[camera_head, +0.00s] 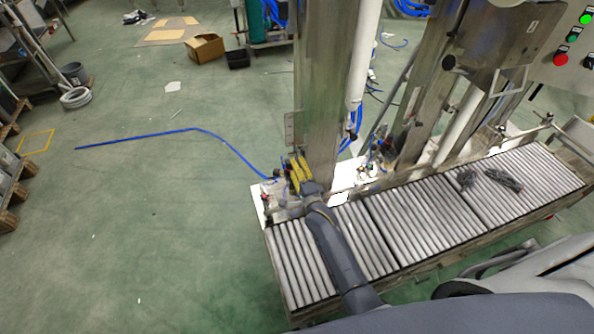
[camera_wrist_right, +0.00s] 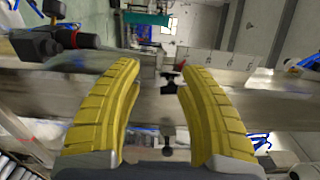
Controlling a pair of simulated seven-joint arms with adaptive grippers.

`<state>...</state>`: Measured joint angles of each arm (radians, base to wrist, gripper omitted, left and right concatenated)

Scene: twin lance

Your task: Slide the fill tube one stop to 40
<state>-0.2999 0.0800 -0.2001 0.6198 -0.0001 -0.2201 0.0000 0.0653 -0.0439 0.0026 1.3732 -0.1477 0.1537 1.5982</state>
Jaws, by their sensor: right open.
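My right gripper (camera_head: 300,172) has two curved yellow fingers and is at the foot of the tall steel column (camera_head: 322,90), above the near-left end of the conveyor. In the right wrist view the gripper (camera_wrist_right: 158,75) is open, fingers wide apart. A small dark knob-like part (camera_wrist_right: 171,82) shows in the gap between them; I see no contact. Another dark knob (camera_wrist_right: 167,140) shows lower between the fingers. A white vertical tube (camera_head: 362,50), likely the fill tube, hangs just right of the column, with a nozzle at its lower end. No stop marks or number 40 are legible. My left gripper is not in view.
A roller conveyor (camera_head: 384,228) runs from the front left to the right. Dark items (camera_head: 503,180) lie on its right part. A control panel (camera_head: 574,45) is at upper right. A blue hose (camera_head: 205,132) crosses the open green floor at left.

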